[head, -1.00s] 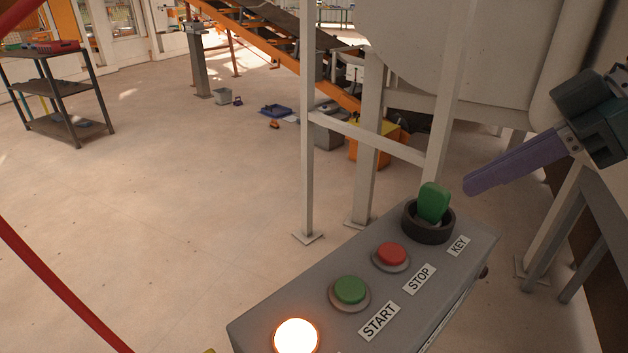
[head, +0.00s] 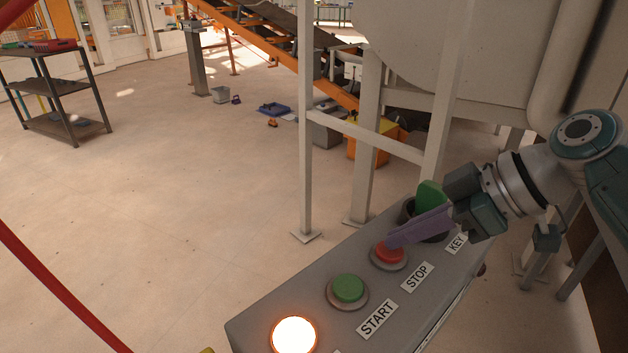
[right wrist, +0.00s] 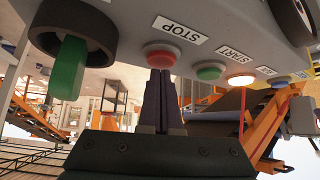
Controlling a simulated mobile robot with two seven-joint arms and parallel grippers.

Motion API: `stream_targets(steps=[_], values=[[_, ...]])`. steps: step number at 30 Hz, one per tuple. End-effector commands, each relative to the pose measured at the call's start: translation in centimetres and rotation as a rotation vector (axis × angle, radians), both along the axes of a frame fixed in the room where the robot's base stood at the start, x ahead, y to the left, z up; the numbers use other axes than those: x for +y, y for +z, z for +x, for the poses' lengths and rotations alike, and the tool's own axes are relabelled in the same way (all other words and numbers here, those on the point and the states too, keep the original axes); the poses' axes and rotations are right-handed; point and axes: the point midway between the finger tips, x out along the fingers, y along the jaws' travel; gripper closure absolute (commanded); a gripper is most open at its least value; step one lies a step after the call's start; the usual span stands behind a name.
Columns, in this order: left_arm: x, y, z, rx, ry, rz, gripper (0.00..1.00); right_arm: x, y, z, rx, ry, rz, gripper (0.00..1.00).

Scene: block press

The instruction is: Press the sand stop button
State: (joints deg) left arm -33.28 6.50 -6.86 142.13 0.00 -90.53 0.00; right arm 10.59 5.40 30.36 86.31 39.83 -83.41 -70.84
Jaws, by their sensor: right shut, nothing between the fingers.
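The red stop button (head: 388,252) sits on the grey control box, beside the label STOP (head: 417,277). My right gripper (head: 390,245) is shut and empty, its purple fingers angled down with their tips at the red button. In the head view the tips overlap the button's upper edge. In the right wrist view the shut fingers (right wrist: 161,75) point at the red stop button (right wrist: 161,57), and the tips meet its edge. I cannot tell whether the button is pushed in. My left gripper is not in view.
The grey box (head: 300,290) also carries a green start button (head: 348,289), a glowing lamp (head: 294,336) and a green key switch (head: 430,196) close behind my fingers. White frame posts (head: 306,130) stand behind the box. Open floor lies to the left.

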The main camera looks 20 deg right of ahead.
Motion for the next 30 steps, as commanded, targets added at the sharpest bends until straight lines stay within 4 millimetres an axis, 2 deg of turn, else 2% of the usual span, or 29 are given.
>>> stream_targets(steps=[12, 18, 27, 30], values=[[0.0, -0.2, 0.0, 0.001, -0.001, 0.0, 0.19, 0.0, -0.5, 0.0, 0.0, 0.0, 0.0, 1.0], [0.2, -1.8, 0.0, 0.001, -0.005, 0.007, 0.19, -0.1, -2.7, -0.1, 0.002, 0.001, -0.002, 1.0], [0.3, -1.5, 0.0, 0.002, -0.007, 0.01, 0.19, 0.0, -2.8, -0.3, 0.013, 0.001, 0.0, 1.0], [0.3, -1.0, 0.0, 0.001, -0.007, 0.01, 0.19, 0.2, -2.2, -0.1, 0.013, 0.001, 0.0, 1.0]])
